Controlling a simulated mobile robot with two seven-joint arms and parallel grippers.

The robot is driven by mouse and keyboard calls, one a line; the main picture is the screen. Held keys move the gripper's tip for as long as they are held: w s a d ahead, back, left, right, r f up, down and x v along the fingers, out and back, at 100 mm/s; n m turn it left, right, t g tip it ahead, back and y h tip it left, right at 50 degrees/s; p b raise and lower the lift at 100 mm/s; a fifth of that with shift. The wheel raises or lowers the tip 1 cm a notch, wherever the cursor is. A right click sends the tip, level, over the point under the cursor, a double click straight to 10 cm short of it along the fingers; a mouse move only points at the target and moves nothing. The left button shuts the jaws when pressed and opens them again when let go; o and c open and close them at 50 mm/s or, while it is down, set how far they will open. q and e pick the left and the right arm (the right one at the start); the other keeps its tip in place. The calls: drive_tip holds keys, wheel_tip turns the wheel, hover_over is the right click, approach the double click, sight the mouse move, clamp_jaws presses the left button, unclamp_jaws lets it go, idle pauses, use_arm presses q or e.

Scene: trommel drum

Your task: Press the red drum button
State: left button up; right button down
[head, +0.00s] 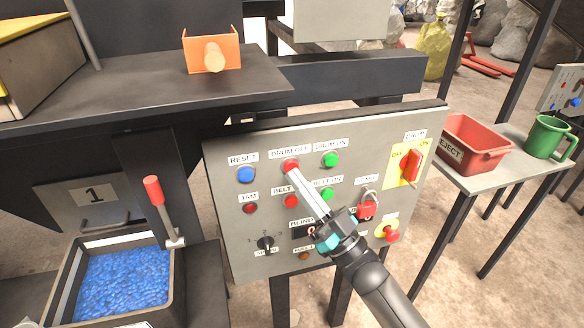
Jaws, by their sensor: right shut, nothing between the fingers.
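The red drum button (291,165), under the label "DRUM OFF", is in the upper middle of the grey control panel (225,215). My right gripper (298,175) is shut and empty, and its arm comes in from the lower right. Its fingertips are at the lower edge of the red button in the picture; I cannot tell whether they touch it. The gripper body hides part of the panel's lower middle. My left gripper is not in view.
Close by are the green "DRUM ON" button (331,160), the blue reset button (246,175) and the red belt button (291,201). A red-handled lever (154,190) stands left.

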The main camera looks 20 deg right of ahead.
drive_tip(key=shift+w, duration=0.45)
idle(0.4)
idle(0.3)
drive_tip(key=shift+s+p, duration=0.3)
drive_tip(key=shift+s, duration=0.6)
drive_tip(key=s+p, duration=0.2)
drive_tip(key=s, duration=0.3)
drive_tip(key=shift+d, duration=0.1)
idle(0.5)
